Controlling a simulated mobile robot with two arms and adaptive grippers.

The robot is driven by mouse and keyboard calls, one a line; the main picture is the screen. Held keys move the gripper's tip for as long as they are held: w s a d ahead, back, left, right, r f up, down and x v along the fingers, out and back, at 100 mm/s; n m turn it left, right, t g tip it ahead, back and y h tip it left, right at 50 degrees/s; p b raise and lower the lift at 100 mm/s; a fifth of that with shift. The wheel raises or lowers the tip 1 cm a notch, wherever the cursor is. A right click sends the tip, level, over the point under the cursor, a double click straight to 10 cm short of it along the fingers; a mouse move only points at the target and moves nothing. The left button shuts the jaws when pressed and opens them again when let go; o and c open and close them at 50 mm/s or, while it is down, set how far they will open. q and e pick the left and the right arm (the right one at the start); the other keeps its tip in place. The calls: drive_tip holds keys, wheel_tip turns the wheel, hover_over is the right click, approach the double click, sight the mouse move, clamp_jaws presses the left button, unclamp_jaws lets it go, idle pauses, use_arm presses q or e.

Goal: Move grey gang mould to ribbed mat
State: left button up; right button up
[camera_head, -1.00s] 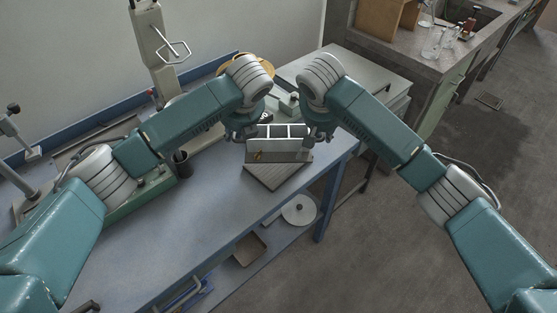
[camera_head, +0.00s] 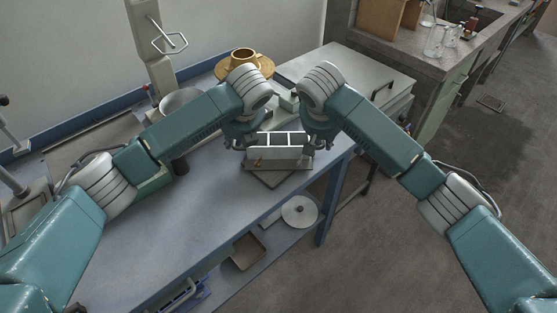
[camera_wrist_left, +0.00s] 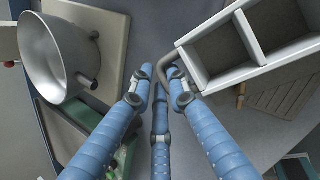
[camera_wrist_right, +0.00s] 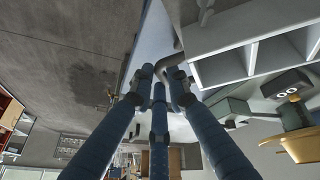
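The grey gang mould (camera_head: 279,154), an open box with several compartments in a row, is level between my two grippers. It also shows in the left wrist view (camera_wrist_left: 215,60) and the right wrist view (camera_wrist_right: 225,68). My left gripper (camera_head: 243,143) has its fingers around the bent handle at the mould's left end. My right gripper (camera_head: 318,143) has its fingers around the handle at the other end. The ribbed mat (camera_head: 272,181) lies under the mould on the bench, largely covered; its ribs show in the left wrist view (camera_wrist_left: 280,98). I cannot tell whether mould and mat touch.
The blue-grey bench (camera_head: 215,215) is clear in front. A white disc (camera_head: 299,211) lies on the lower shelf.

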use_arm(q)
drive_tip(key=o, duration=0.4)
drive_tip(key=shift+s+r, duration=0.1)
use_arm(e)
drive_tip(key=o, duration=0.4)
drive_tip(key=shift+a+r, duration=0.1)
drive_tip(key=shift+r, duration=0.05)
use_arm(q)
drive_tip(key=shift+d, duration=0.1)
